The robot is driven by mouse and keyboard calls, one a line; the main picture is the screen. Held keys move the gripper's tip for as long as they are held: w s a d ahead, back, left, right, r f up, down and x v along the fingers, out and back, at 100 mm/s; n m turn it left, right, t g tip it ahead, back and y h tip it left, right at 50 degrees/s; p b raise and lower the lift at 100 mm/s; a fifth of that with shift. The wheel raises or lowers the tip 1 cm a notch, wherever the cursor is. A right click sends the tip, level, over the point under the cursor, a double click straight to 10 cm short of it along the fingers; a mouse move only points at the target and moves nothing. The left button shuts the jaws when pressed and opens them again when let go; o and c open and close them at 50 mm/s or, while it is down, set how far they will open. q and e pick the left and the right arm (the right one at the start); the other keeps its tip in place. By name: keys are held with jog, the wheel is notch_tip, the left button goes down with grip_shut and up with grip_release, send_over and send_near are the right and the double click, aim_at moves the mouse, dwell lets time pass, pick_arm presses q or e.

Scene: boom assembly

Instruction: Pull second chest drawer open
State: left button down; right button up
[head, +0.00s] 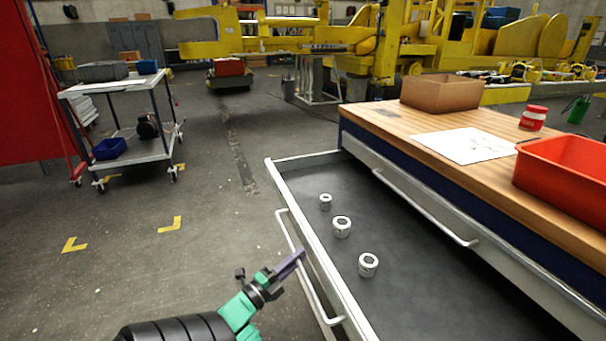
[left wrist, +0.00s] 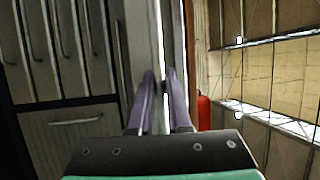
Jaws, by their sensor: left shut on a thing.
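The tool chest (head: 470,145) stands at the right. One of its drawers (head: 410,265) is pulled far out, below a closed drawer front that has its own long handle (head: 425,207). The open drawer has a grey floor, and its pale front carries a long bar handle (head: 318,288). My left gripper (head: 298,258) is at this handle, shut on it from the left side. In the left wrist view the two purple fingers (left wrist: 165,95) lie close together along the pale drawer front; the grip itself is hard to make out. My right gripper is not in view.
Three metal cylinders (head: 342,227) stand in the open drawer. A white cart (head: 125,85) stands at the left; the floor between is clear.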

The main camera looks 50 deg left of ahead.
pick_arm(q)
jog(key=shift+f, duration=0.1)
jog(key=c, duration=0.9)
grip_release()
jog(key=shift+o, duration=0.2)
jog(key=s+d+f+b, duration=0.1)
jog(key=s+f, duration=0.1)
jog(key=s, duration=1.2)
jog(key=shift+s+d+f+b, duration=0.15)
jog(key=shift+d+f+b, duration=0.1)
jog(key=shift+f+b, duration=0.1)
